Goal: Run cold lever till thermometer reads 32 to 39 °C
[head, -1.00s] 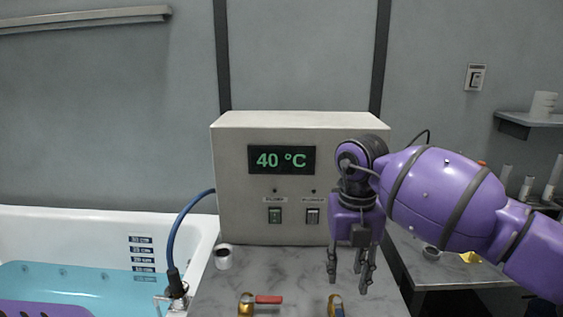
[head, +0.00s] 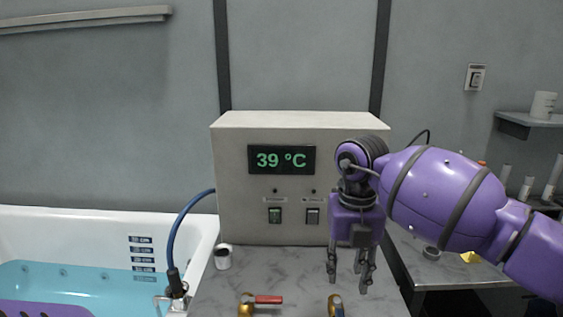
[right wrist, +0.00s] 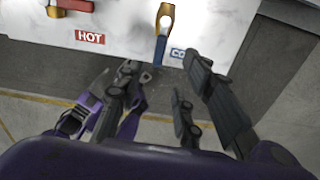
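The thermometer display (head: 282,160) on the beige control box reads 39 °C in green digits. The cold lever (right wrist: 161,47) is blue on a brass valve and points toward my gripper in the right wrist view; in the head view its valve (head: 336,304) shows at the bottom edge. The hot lever (head: 268,299) is red and lies sideways on its brass valve. My right gripper (head: 351,286) hangs over the counter with its fingers apart. In the right wrist view its fingers (right wrist: 160,95) are spread and empty, short of the cold lever. My left gripper is not in view.
A bathtub with blue water (head: 90,285) stands at the left, with a blue hose (head: 178,235) at its rim. A small white cup (head: 223,257) stands on the marble counter (head: 285,265). A shelf (head: 530,120) and side table (head: 450,272) are at the right.

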